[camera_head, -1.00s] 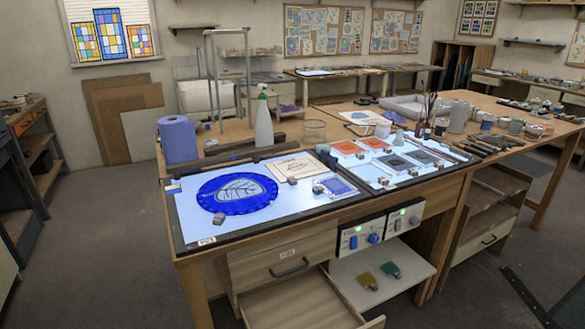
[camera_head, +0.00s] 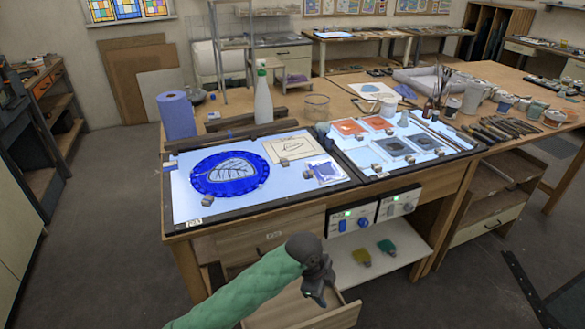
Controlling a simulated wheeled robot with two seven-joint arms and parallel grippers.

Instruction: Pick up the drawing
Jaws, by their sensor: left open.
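A cream sheet with a dark line drawing (camera_head: 292,150) lies flat on the lit light panel (camera_head: 185,208), behind and right of a round blue glass piece (camera_head: 232,173) with a leaf outline. A small metal block (camera_head: 284,163) sits at its front edge. Another pale sheet with a blue shape (camera_head: 370,89) lies further back on the table. My left gripper (camera_head: 318,295) is open, low in front of the table, over the pulled-out drawer and well away from both sheets. My right gripper is out of view.
A blue paper roll (camera_head: 176,115) and a spray bottle (camera_head: 263,97) stand behind the panel. Orange and grey tiles lie on the right panel. The open drawer (camera_head: 290,308) juts out in front.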

